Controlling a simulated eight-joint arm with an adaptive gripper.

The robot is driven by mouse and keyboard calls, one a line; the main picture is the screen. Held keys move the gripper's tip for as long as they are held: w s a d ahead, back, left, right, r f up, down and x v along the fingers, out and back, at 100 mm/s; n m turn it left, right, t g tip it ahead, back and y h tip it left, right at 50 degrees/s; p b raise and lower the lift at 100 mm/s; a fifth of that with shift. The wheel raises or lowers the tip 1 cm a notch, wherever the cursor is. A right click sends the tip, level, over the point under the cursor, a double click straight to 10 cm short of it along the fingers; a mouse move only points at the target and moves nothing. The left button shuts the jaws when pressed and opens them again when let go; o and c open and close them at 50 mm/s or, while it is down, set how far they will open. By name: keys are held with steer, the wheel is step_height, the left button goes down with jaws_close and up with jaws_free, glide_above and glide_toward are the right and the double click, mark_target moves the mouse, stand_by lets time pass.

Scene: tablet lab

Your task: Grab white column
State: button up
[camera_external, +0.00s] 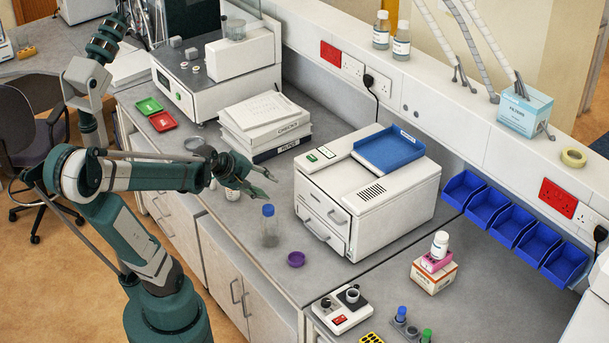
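My gripper (270,185) is above the bench, left of the white machine. Its dark green fingers look spread, with nothing seen between them. A small white cylindrical container (232,194) stands on the bench just below and behind the gripper, partly hidden by it. Another upright white bottle (440,245) stands on a pink piece on a small box, far right of the gripper. I cannot tell which of these is the white column. A clear bottle with a blue cap (269,226) stands just below the gripper in the picture, apart from it.
The white machine (330,200) with a blue tray (390,149) on top blocks the right. A purple dish (296,259) lies near the front edge. Stacked binders (265,125) stand behind the gripper. Blue bins (512,226) line the wall. Grey bench (480,310) is free at right.

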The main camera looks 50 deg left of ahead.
steer(key=a+f+n+t+b, duration=0.1)
steer(key=a+f+n+b, duration=0.25)
steer(key=a+n, duration=0.35)
steer(key=n+t+y+b, duration=0.3)
steer(key=n+y+b, duration=0.45)
steer(key=n, duration=0.85)
glide_toward(212, 181)
steer(key=shift+h, duration=0.85)
steer(key=w+a+r, duration=0.1)
steer(key=w+a+r+b, duration=0.1)
steer(key=w, duration=0.1)
steer(key=shift+a+r, duration=0.15)
steer(key=shift+s+a, duration=0.3)
steer(key=shift+s, duration=0.1)
steer(key=shift+w, duration=0.1)
steer(key=shift+b+x, duration=0.5)
steer(key=shift+x, duration=0.75)
